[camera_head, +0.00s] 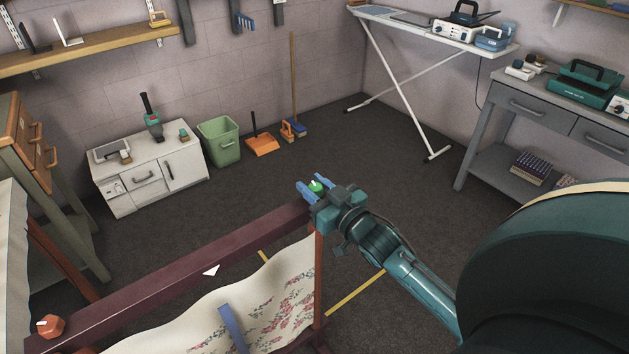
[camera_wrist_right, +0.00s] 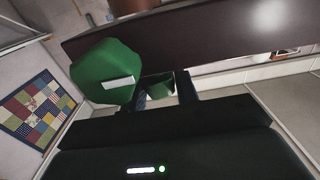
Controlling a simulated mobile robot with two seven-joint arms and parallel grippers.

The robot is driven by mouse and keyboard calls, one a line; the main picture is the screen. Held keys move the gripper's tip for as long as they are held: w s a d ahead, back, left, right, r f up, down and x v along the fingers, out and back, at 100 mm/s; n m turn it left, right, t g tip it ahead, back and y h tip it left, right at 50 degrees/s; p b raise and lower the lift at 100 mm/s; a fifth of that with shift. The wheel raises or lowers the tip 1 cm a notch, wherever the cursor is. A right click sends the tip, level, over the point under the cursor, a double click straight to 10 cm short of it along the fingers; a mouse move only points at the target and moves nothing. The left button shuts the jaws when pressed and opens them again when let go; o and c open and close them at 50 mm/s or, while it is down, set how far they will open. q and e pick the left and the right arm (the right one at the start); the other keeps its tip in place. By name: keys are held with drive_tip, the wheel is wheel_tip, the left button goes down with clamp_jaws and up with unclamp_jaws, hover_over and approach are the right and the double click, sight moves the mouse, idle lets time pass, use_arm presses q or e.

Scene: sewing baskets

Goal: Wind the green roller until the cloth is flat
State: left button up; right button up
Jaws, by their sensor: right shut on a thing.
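The green roller's knob (camera_head: 316,186) sits at the far right corner of a dark red wooden frame (camera_head: 170,270). My right gripper (camera_head: 312,188) has its blue fingers around the knob, shut on it. In the right wrist view the green knob (camera_wrist_right: 103,70) is large, with a pale mark on its side, beside the dark beam (camera_wrist_right: 190,38). The floral cloth (camera_head: 190,325) hangs from the frame in waves and sags; it is not flat. A blue strip (camera_head: 232,328) lies across it. My left gripper is out of view.
An orange knob (camera_head: 50,327) is at the frame's near left end. A white triangular mark (camera_head: 211,270) is on the beam. Beyond are a white cabinet (camera_head: 150,170), a green bin (camera_head: 219,139), an ironing board (camera_head: 435,30) and a grey workbench (camera_head: 540,110). The floor between is open.

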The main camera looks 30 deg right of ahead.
drive_tip(key=shift+r+m+h+p, duration=0.15)
drive_tip(key=shift+m+h+p, duration=0.25)
drive_tip(key=shift+m+h, duration=1.15)
drive_tip(key=shift+n+h, duration=0.25)
drive_tip(key=shift+h, duration=0.3)
drive_tip(key=o, duration=1)
drive_tip(key=s, duration=0.4)
drive_tip(key=s+a+b, duration=0.1)
drive_tip(key=s, duration=0.8)
drive_tip(key=shift+a, duration=0.3)
